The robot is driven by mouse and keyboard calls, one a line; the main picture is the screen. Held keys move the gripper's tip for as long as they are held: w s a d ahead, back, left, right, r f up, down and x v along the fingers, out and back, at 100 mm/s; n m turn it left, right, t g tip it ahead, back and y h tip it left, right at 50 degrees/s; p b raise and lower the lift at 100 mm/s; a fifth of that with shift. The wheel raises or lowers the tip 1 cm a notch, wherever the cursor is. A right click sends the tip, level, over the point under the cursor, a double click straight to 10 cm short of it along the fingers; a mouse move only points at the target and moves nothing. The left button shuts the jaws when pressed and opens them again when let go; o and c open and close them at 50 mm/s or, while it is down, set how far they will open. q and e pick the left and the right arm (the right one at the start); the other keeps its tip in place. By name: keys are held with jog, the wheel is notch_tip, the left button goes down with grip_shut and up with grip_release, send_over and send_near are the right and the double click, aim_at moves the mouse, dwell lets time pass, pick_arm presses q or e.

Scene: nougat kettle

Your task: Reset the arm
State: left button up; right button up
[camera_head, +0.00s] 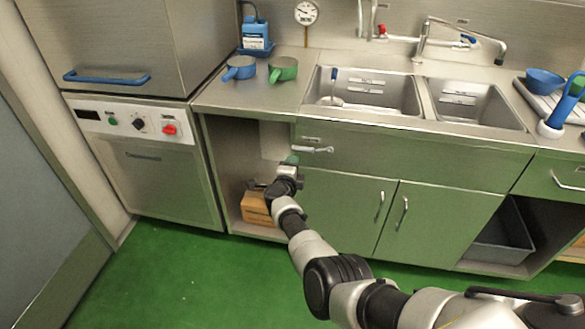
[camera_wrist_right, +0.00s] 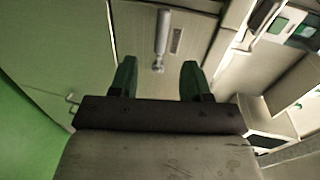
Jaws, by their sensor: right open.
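My right arm (camera_head: 335,285) reaches in from the lower right of the head view, stretched toward the sink cabinet. Its gripper (camera_head: 291,160) is in front of the cabinet at the edge of the open bay, just below a metal handle (camera_head: 316,150). In the right wrist view the two green-tipped fingers (camera_wrist_right: 158,78) are apart, with nothing held between them. A metal handle (camera_wrist_right: 163,35) shows beyond the gap between the fingertips; I cannot tell how far off it is. My left gripper is in neither view.
A cardboard box (camera_head: 256,209) sits in the open bay. A dishwasher (camera_head: 150,155) is at left. Green floor (camera_head: 185,275) is clear.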

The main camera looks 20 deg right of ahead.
jog(key=s+a+f+n+g+y, duration=0.15)
jog(key=s+f+n+y, duration=0.25)
jog(key=s+f+n, duration=0.65)
jog(key=s+a+f+n+g+y, duration=0.1)
jog(key=s+a+f+n+y, duration=0.4)
jog(key=s+f, duration=1.05)
jog(key=s+d+f+n+g, duration=0.1)
jog(key=s+f+n+g, duration=0.2)
jog(key=s, duration=0.9)
jog(key=s+d+f+n+g, duration=0.1)
jog(key=s+f+n+g, duration=0.2)
jog(key=s, duration=1)
jog(key=s+d+f+n+g+p, duration=0.1)
jog(key=s+f+n+g, duration=0.2)
jog(key=s, duration=1)
notch_tip(320, 180, down, 5)
jog(key=n, duration=0.2)
jog(key=shift+n, duration=0.35)
jog(key=shift+g, duration=0.25)
jog(key=shift+c, duration=0.4)
